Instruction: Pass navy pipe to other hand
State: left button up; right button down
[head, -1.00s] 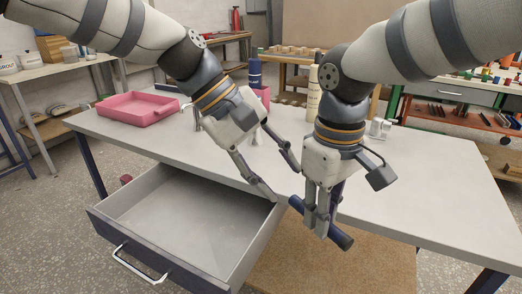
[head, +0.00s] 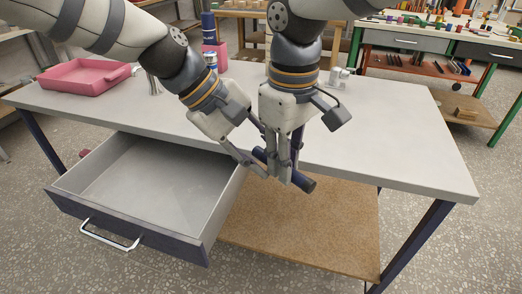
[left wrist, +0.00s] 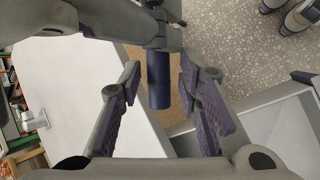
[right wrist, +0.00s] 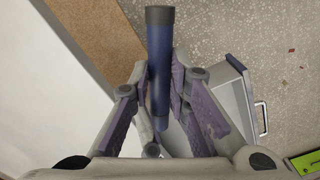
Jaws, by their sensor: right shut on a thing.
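The navy pipe (head: 299,180) is held in the air in front of the table edge, tilted down to the right in the head view. My right gripper (head: 283,172) is shut on it around the middle. My left gripper (head: 256,158) is open beside the right one, near the pipe's left end. In the left wrist view that pipe end (left wrist: 159,82) lies between the spread left fingers (left wrist: 160,108), with a gap on both sides. In the right wrist view the pipe (right wrist: 159,50) runs forward from between the right fingers; its grey-capped end is free.
The grey table (head: 400,140) is mostly clear in front. An open, empty drawer (head: 150,175) juts out below the grippers, beside a brown lower shelf (head: 310,230). A pink tray (head: 83,77), a pink cup (head: 215,55) and a navy bottle (head: 209,25) stand behind.

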pick_arm(q)
jog(key=shift+o, duration=0.5)
jog(key=shift+r, duration=0.15)
pick_arm(e)
jog(key=shift+s+a, duration=0.1)
pick_arm(q)
jog(key=v, duration=1.2)
jog(key=d+r, duration=0.4)
jog(key=r, duration=0.3)
jog(key=w+x, duration=0.1)
jog(key=x, duration=0.9)
jog(key=shift+f, duration=0.25)
pick_arm(e)
jog(key=d+r, duration=0.5)
jog(key=r, duration=0.3)
jog(key=shift+r, duration=0.4)
pick_arm(q)
jog(key=shift+d, duration=0.15)
grip_shut()
pick_arm(e)
jog(key=c, duration=1.4)
grip_release()
